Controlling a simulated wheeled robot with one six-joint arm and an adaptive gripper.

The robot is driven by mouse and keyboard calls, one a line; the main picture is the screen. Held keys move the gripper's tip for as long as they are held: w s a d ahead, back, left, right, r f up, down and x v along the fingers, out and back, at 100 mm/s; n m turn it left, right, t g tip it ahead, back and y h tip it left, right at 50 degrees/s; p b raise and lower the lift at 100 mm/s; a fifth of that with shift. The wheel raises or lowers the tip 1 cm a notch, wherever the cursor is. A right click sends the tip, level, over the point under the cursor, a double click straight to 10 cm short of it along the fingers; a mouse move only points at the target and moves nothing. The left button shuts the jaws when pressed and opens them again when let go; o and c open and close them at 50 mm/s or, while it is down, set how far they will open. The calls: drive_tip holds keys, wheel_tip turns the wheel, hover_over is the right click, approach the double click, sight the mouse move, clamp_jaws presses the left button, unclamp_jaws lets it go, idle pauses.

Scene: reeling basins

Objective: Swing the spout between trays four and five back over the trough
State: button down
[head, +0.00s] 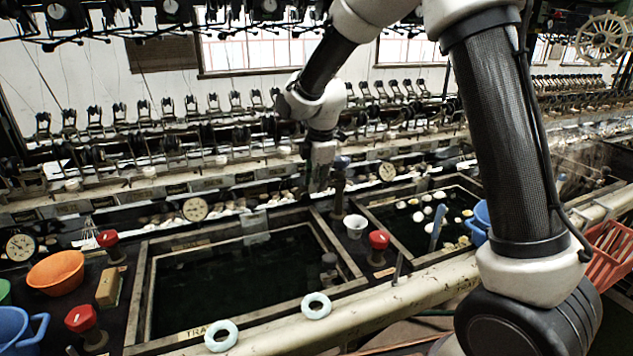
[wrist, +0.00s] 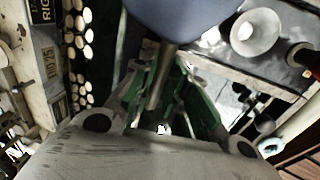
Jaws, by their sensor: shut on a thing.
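A metal post with a blue knob (head: 342,162) stands behind the gap between two sunken trays, the left one (head: 145,285) with dark water and the right one (head: 395,250) with white cocoons. My gripper (head: 320,182) is down at this post, on its left side. In the wrist view the blue knob (wrist: 180,14) fills the top, close to the camera. My gripper (wrist: 160,105) is shut on a thin metal spout (wrist: 157,82) between its green-lined fingers. Where the spout's end points is hidden. A trough (head: 262,212) with pale cocoons runs along the back of the trays.
A white cup (head: 355,227) and a red-knobbed valve (head: 379,242) stand just in front of the post. Dial gauges (head: 195,209) and a reeling frame line the back. Pale rings (head: 317,305) lie on the front rail. An orange bowl (head: 56,272) sits at left.

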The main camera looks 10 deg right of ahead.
drive_tip(key=shift+w, duration=0.1)
drive_tip(key=w+d+m+g+h, duration=0.1)
drive_tip(key=w+m, duration=0.3)
drive_tip(key=m, duration=0.5)
drive_tip(key=w+d+m+h, duration=0.1)
drive_tip(key=w+d+m, duration=0.3)
drive_tip(key=m, duration=0.4)
drive_tip(key=shift+w+m+g+h, duration=0.3)
drive_tip(key=shift+w+m+g, duration=0.05)
drive_tip(key=shift+m+g, duration=0.05)
idle(0.4)
drive_tip(key=c, duration=1.4)
unclamp_jaws()
drive_tip(key=shift+r, duration=0.15)
drive_tip(key=r, duration=0.4)
drive_tip(key=a+r, duration=0.1)
drive_tip(key=r, duration=0.2)
drive_tip(key=a+r, duration=0.1)
drive_tip(key=r, duration=0.3)
drive_tip(key=shift+s+a+r, duration=0.1)
drive_tip(key=shift+s+r, duration=0.15)
drive_tip(key=shift+r, duration=0.05)
